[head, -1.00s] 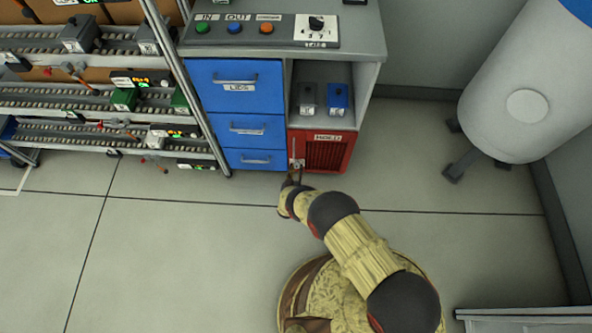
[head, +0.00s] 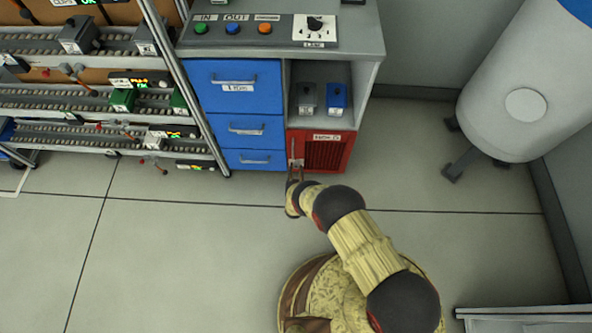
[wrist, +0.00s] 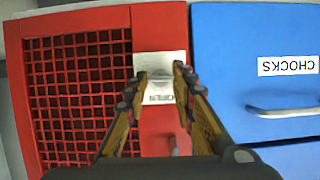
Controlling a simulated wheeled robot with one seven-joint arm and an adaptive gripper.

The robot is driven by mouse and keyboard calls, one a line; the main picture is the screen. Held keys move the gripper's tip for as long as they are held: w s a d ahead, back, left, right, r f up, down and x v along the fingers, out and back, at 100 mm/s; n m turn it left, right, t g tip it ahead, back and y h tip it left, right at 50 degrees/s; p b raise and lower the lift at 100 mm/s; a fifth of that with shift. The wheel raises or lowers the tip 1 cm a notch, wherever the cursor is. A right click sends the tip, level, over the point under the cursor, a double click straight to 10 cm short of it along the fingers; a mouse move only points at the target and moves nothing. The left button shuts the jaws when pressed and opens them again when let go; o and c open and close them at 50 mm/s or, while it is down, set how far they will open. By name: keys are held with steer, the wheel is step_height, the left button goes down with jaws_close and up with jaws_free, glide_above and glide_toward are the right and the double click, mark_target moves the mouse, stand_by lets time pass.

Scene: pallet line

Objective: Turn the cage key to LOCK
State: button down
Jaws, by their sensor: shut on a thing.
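The red cage (head: 325,153) is at the bottom right of the bench unit, with a mesh door; it also fills the left of the wrist view (wrist: 37,100). I cannot tell the key's angle. A small blurred grey part (wrist: 182,143) shows lower down between the fingers.
Blue drawers (head: 242,128) stand directly left of the cage. A black block (head: 307,97) and a blue block (head: 337,96) sit on the shelf above it. A large white tank (head: 520,95) stands at right. The floor around my arm is clear.

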steer(key=c, duration=1.5)
jaws_free()
steer(key=v, duration=1.2)
